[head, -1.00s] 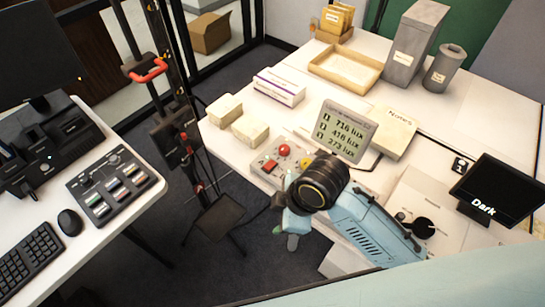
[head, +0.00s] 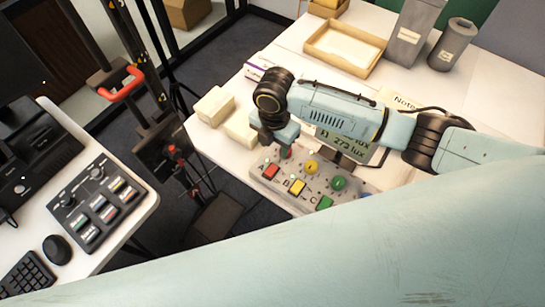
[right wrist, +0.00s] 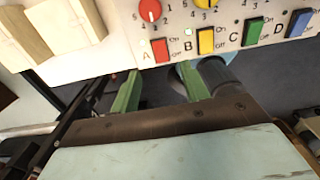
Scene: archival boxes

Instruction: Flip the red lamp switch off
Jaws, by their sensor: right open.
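The control panel (head: 343,187) lies at the table's near edge with coloured rocker switches and round knobs above them. The red switch (head: 271,171), labelled A, is at its left end; it also shows in the right wrist view (right wrist: 160,49), with On and Off marks beside it. Its tilt is too small to read surely. My right gripper (head: 284,149) is above the panel's left end, partly covering the red knob (right wrist: 150,10). In the right wrist view its green fingertips (right wrist: 160,88) are apart and empty, below the red switch in the picture. My left gripper is out of view.
The yellow switch (right wrist: 206,40), green switch (right wrist: 254,31) and blue switch (right wrist: 299,22) stand to the right of the red one. A lux display (head: 352,141) is behind the panel, partly hidden by my arm. Pale boxes (head: 214,105) stand to the left.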

